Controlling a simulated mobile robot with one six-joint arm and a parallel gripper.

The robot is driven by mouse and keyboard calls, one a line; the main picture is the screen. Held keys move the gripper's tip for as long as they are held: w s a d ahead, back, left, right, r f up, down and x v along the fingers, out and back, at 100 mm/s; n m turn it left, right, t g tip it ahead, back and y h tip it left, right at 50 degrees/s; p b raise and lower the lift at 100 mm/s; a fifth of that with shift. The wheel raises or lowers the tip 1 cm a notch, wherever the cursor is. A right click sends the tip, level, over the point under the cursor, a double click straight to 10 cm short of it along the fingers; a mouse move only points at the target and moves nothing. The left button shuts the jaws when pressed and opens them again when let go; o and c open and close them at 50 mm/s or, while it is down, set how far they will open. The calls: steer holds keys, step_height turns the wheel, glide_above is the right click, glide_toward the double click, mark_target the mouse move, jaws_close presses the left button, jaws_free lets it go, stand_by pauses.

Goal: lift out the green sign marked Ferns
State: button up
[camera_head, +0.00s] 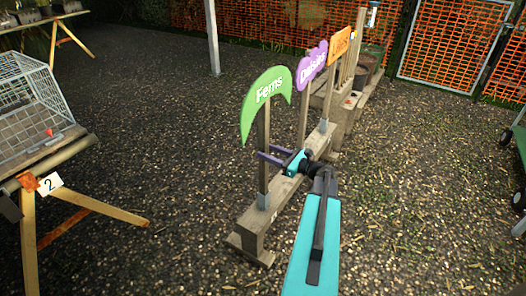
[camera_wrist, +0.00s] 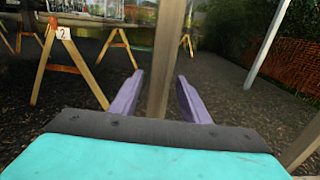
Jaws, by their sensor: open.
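The green sign marked Ferns (camera_head: 266,92) is a curved leaf shape on a wooden stake (camera_head: 263,168). The stake stands upright in a grey socket on a long wooden beam. My gripper (camera_head: 264,153) is open at about mid-height of the stake, below the green plate. In the wrist view the stake (camera_wrist: 164,65) passes between the two purple fingers of my gripper (camera_wrist: 160,92), with a gap on each side. The green plate is out of the wrist view.
A purple sign (camera_head: 312,66) and an orange sign (camera_head: 340,44) stand farther along the same beam (camera_head: 252,226). A trestle table (camera_head: 45,165) with a wire cage and a number 2 card is at left. The gravel between is clear.

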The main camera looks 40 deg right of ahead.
mark_target(268, 125)
steer(key=shift+c, duration=0.2)
jaws_close()
steer(key=shift+r+p, duration=4.55)
steer(key=shift+r, duration=1.75)
